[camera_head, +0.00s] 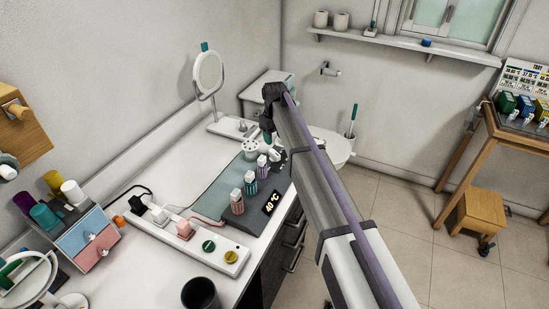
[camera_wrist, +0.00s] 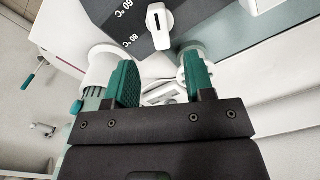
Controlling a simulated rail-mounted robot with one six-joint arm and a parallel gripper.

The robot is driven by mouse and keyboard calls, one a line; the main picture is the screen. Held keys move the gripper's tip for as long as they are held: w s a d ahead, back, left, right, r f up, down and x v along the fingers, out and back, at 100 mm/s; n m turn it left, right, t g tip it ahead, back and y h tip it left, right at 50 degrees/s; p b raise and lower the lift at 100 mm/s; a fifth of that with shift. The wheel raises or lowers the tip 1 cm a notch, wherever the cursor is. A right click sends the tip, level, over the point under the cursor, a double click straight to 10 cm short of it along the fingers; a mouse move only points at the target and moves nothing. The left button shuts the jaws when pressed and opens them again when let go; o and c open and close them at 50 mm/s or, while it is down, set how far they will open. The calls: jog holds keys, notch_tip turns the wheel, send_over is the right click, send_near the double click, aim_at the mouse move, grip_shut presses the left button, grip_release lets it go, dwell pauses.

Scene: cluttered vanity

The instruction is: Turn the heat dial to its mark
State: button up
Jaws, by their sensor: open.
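My gripper (camera_head: 267,134) is over the far end of the dark heat panel in the head view. In the wrist view its two teal fingers (camera_wrist: 160,78) are apart, with no dial between them. The heat dial (camera_wrist: 158,22) shows at the top of the wrist view as a white pointer-shaped knob with a small dark slot. It sits on the dark panel (camera_wrist: 112,18), beyond the fingertips and apart from them. Printed marks reading 60 °C and 80 °C lie left of it.
A white round holed piece (camera_head: 252,149) is close to my gripper. A power strip (camera_head: 205,246) and a mirror (camera_head: 208,70) are on the counter.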

aim_at(275, 152)
notch_tip(275, 152, down, 8)
jog(key=b, duration=0.6)
jog(key=shift+f, duration=0.1)
jog(key=shift+r, duration=0.2)
jog(key=shift+c, duration=0.4)
grip_shut()
